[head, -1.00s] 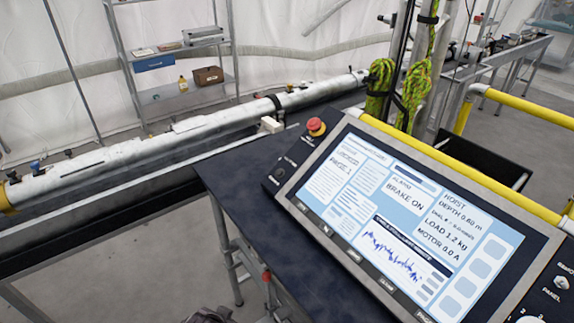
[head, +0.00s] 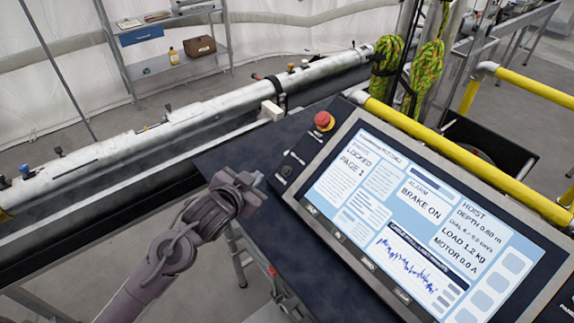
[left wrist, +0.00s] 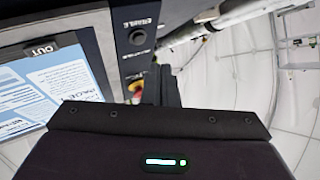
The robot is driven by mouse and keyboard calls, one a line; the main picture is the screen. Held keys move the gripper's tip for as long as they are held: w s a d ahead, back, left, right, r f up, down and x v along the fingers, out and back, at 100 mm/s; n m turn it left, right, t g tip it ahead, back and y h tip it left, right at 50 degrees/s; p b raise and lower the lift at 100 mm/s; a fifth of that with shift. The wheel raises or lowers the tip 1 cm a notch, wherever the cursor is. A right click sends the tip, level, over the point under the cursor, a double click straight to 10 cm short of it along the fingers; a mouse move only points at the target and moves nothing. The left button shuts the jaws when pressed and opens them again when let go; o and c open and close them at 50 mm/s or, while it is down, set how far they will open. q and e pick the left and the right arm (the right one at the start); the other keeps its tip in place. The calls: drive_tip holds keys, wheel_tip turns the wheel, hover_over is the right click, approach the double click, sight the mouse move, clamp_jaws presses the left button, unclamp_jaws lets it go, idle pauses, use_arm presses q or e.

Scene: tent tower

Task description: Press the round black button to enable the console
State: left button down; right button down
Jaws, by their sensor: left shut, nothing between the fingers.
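The console (head: 420,215) has a lit screen reading "LOCKED" and "BRAKE ON", with a dark strip along its left side. The round black button (head: 286,170) is low on that strip. In the left wrist view the button (left wrist: 138,37) is beside a label reading "ENABLE". My left gripper (head: 257,184) is shut and empty, left of the button and apart from it in the picture. My right gripper is not in view.
A red emergency stop (head: 324,121) sits higher on the same strip. A dark table (head: 225,155) lies under the console. A yellow rail (head: 450,150) runs behind the screen, near green ropes (head: 388,55). A long grey tube (head: 200,115) lies behind the table.

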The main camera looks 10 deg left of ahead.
sight(286, 170)
use_arm(q)
drive_tip(key=shift+m+t+h, duration=0.7)
drive_tip(key=shift+t, duration=0.2)
drive_tip(key=w+r, duration=0.1)
drive_tip(key=r, duration=0.1)
drive_tip(key=w+r, duration=0.2)
drive_tip(key=shift+w+r, duration=0.15)
drive_tip(key=shift+w, duration=0.05)
drive_tip(key=w+d+f+b, duration=0.1)
drive_tip(key=f+b, duration=0.1)
drive_tip(key=w+d+f+b, duration=0.1)
drive_tip(key=f+b, duration=0.1)
drive_tip(key=b, duration=0.1)
drive_tip(key=w+d+f+b, duration=0.1)
drive_tip(key=w+f+b, duration=0.1)
drive_tip(key=f, duration=0.1)
drive_tip(key=shift+f, duration=0.1)
idle(0.8)
